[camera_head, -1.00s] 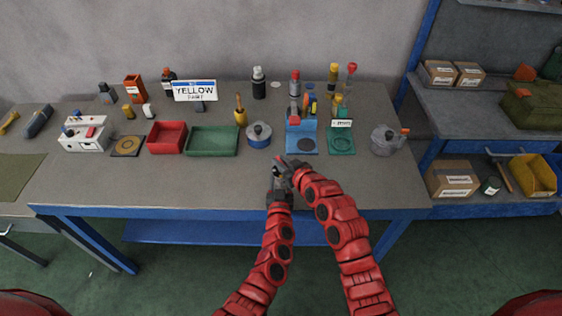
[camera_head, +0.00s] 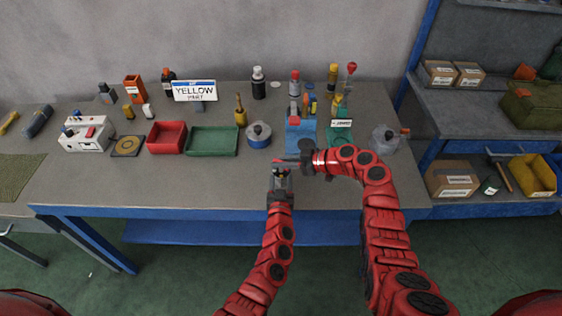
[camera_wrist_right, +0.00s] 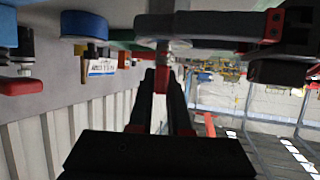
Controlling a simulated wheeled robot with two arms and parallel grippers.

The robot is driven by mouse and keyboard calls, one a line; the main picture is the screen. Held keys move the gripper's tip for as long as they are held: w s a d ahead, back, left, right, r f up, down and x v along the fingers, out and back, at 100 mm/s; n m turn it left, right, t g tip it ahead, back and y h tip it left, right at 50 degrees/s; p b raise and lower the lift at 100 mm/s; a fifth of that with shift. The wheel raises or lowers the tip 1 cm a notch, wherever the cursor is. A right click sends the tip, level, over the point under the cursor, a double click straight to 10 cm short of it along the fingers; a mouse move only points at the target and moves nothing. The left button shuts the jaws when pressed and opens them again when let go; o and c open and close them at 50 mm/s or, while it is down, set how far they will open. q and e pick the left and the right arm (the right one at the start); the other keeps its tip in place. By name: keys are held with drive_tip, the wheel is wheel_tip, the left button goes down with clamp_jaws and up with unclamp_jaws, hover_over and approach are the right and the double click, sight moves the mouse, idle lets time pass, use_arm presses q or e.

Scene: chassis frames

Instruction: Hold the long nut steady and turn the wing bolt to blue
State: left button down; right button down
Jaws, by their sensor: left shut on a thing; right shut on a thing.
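My left gripper (camera_head: 281,176) points away from me above the front of the bench. It is shut on a small grey piece, which I take to be the long nut; the jaws mostly hide it. My right gripper (camera_head: 303,161) comes in from the right, close above and beside the left one, and is shut on the wing bolt. A thin red piece (camera_head: 286,160) shows left of its tips. In the right wrist view the two dark fingers (camera_wrist_right: 164,75) close together below a grey metal piece (camera_wrist_right: 172,50). I cannot tell which way the wings face, and no blue mark is clear.
A blue-based pot (camera_head: 259,135), a blue stand (camera_head: 300,130) and a green stand (camera_head: 341,135) are behind the grippers. Red (camera_head: 167,137) and green (camera_head: 212,141) trays lie to the left. A sign (camera_head: 195,91) reads "YELLOW PART". The front bench strip is clear.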

drive_tip(key=shift+w+d+f+n+g, duration=0.25)
drive_tip(key=shift+f+n+g, duration=0.1)
drive_tip(key=shift+n+g, duration=0.3)
drive_tip(key=shift+r+n+g, duration=0.15)
drive_tip(key=shift+n+g, duration=0.1)
drive_tip(key=shift+n, duration=0.1)
drive_tip(key=shift+s+a+r+g, duration=0.1)
drive_tip(key=shift+s+r+g, duration=0.1)
drive_tip(key=shift+r+g, duration=0.1)
drive_tip(key=c, duration=0.9)
unclamp_jaws()
drive_tip(key=shift+a, duration=0.1)
drive_tip(key=shift+o, duration=0.2)
drive_tip(key=v, duration=1.2)
drive_tip(key=shift+f, duration=0.25)
drive_tip(key=shift+s, duration=0.1)
